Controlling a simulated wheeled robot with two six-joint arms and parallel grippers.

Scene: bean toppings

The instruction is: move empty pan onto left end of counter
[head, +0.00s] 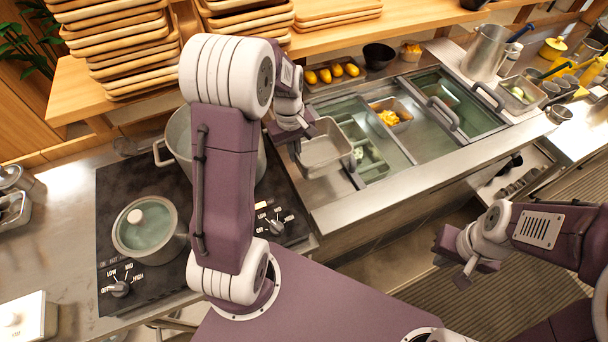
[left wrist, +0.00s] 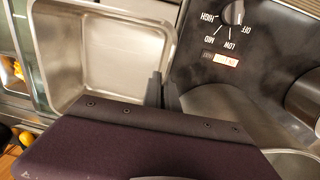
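The empty steel pan (head: 325,150) is at the left end of the cold well, beside the cooktop. In the left wrist view the bare inside of the pan (left wrist: 100,50) shows. My left gripper (head: 294,140) is at the pan's left side. Its fingers (left wrist: 163,92) stand on both sides of the pan's rim and look shut on it. I cannot tell whether the pan is lifted clear. My right gripper (head: 462,272) hangs empty over the floor at the right; its finger gap is unclear. The counter's left end (head: 65,245) shows bare metal left of the cooktop.
A black cooktop (head: 112,215) carries a lidded pot (head: 148,228) and a larger pot (head: 178,135), partly behind my left arm. A white box (head: 25,318) and metal containers (head: 15,195) edge the left counter. Stacked trays (head: 125,45) stand on the shelf behind.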

